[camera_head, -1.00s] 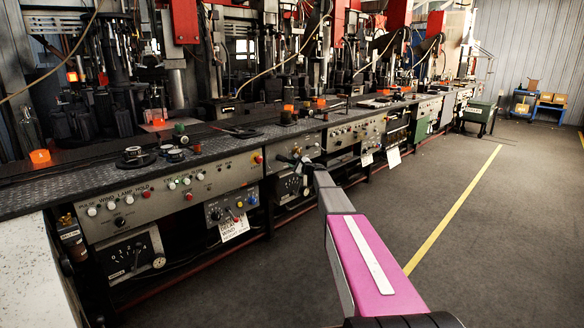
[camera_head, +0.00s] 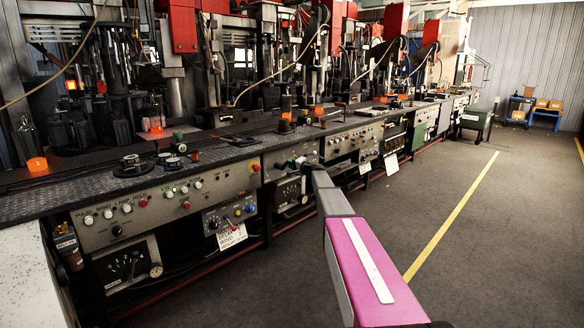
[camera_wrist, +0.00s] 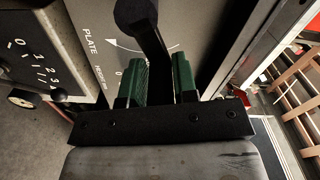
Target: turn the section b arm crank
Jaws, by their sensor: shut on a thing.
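The crank (camera_wrist: 151,38) is a black bar with a round knob at its upper end, set against a grey panel (camera_wrist: 85,17) marked "PLATE" with a curved arrow. My gripper (camera_wrist: 161,75) has two green fingers, one on each side of the crank's bar, and is shut on it. The bar's lower end is hidden between the fingers. In the head view my gripper (camera_head: 299,163) is at the grey front panel of the bench; it is small there, and the crank's details cannot be made out. No section label is readable.
A dial box (camera_wrist: 30,65) stands close to the left in the wrist view. The long bench carries several control panels (camera_head: 165,200) and dark machines with red parts. Orange blocks (camera_head: 37,164) sit on its top. Open floor (camera_head: 430,185) with a yellow line lies to the right.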

